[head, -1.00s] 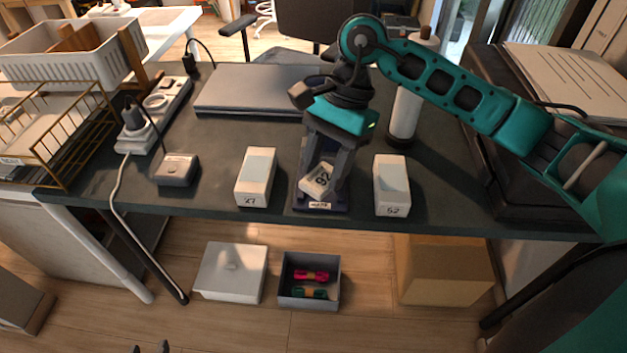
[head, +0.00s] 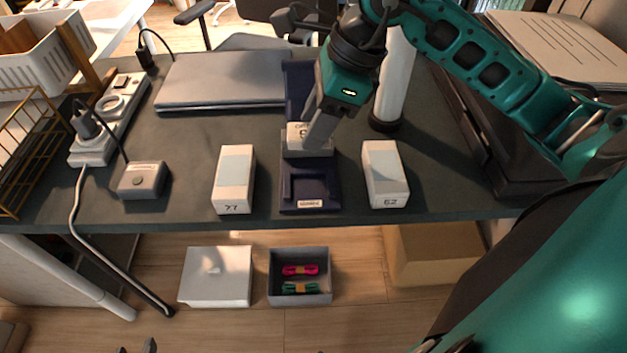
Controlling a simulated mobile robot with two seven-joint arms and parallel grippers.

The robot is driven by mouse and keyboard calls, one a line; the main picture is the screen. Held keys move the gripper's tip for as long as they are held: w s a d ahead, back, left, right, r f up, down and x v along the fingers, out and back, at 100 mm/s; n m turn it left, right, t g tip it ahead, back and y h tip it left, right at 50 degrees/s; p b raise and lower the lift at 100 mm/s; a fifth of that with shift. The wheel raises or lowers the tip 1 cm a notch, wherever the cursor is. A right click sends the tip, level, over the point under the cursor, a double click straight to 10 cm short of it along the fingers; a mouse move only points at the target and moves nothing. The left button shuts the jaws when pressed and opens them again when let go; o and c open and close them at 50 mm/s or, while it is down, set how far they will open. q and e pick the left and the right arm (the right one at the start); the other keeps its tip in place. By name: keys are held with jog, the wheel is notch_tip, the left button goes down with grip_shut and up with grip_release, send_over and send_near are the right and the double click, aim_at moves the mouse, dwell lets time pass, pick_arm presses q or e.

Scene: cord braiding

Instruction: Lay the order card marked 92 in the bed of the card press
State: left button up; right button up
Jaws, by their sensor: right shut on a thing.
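The dark blue card press (head: 326,186) stands at the table's front middle, with a small label on its front and an upright back plate. My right gripper (head: 308,141) is shut on the white order card (head: 294,131), over the rear of the press. The gripper's fingers hide much of the card; only part of its marking shows, and it read 92 earlier. I cannot tell whether the card touches the press. The front of the press bed is bare. At the bottom left edge, two dark fingertips of my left gripper (head: 136,347) show, apart and empty.
A white block (head: 235,180) stands left of the press and another (head: 384,175) right of it, with small numbers on their fronts. A closed laptop (head: 222,80), a white cylinder (head: 394,80), a grey box with a button (head: 142,180) and a power strip (head: 113,115) are around.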

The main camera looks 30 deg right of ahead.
jog(key=b, duration=0.1)
send_over(307, 193)
jog(key=d, duration=0.1)
jog(key=f, duration=0.5)
jog(key=s+f, duration=0.1)
jog(key=f, duration=0.2)
jog(key=shift+d+f, duration=0.1)
jog(key=shift+d, duration=0.05)
jog(key=shift+w+f, duration=0.1)
jog(key=shift+f, duration=0.4)
notch_tip(307, 193, down, 4)
jog(key=shift+r+b, duration=0.25)
jog(key=shift+b, duration=0.15)
jog(key=shift+f, duration=0.3)
pick_arm(q)
jog(key=shift+w+d+f, duration=0.15)
jog(key=shift+w+d, duration=0.3)
jog(key=shift+d, duration=0.05)
pick_arm(e)
jog(key=shift+f, duration=0.15)
jog(key=o, duration=0.7)
pick_arm(q)
jog(key=shift+f, duration=0.1)
pick_arm(e)
jog(key=shift+o, duration=0.2)
